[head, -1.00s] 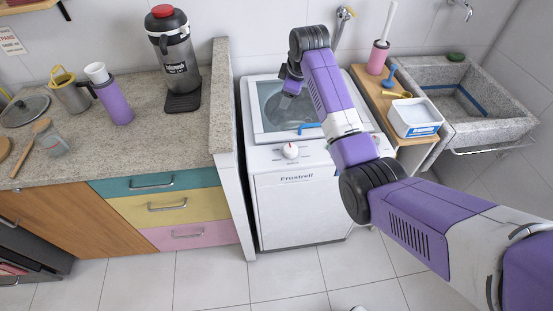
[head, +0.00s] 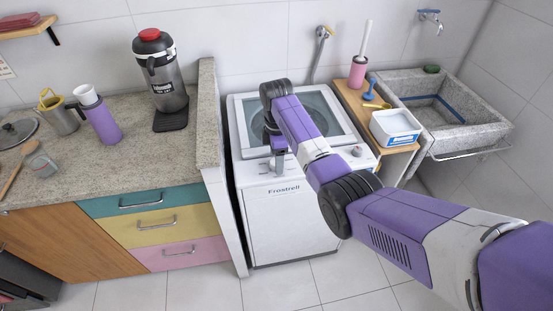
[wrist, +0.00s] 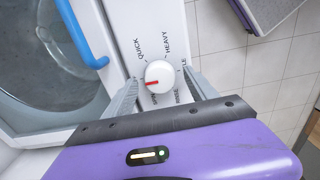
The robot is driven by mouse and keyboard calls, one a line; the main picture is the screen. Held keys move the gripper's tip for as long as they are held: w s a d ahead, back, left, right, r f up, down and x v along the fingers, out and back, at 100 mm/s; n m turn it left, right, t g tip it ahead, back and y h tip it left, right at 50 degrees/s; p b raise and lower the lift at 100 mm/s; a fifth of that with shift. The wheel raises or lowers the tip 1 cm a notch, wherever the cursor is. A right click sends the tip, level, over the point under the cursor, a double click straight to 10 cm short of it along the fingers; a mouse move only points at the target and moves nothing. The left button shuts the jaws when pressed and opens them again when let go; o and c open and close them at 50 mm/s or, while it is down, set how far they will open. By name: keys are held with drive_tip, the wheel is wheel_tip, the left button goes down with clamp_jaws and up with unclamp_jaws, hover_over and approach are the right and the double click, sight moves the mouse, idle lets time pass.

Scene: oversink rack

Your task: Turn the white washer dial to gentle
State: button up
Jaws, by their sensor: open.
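The white washer dial (wrist: 158,76) shows in the wrist view, round with a red mark. The mark points left, toward the side between the QUICK label and a partly hidden label near the left finger. HEAVY is at its upper right, RINSE below it, and a label ending in "LE" at its right, partly covered by a finger. My gripper (wrist: 160,92) is open, one finger on each side of the dial; contact cannot be told. In the head view my gripper (head: 279,162) is at the front panel of the washer (head: 290,222) and hides the dial.
A grey knob (head: 357,151) sits at the panel's right. A blue handle (wrist: 82,36) runs along the lid. The granite counter (head: 190,150) with its side wall stands left. A wooden shelf with a white tub (head: 395,128) and a stone sink (head: 465,130) are right.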

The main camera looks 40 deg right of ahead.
drive_tip(key=shift+f, duration=0.4)
drive_tip(key=c, duration=1.4)
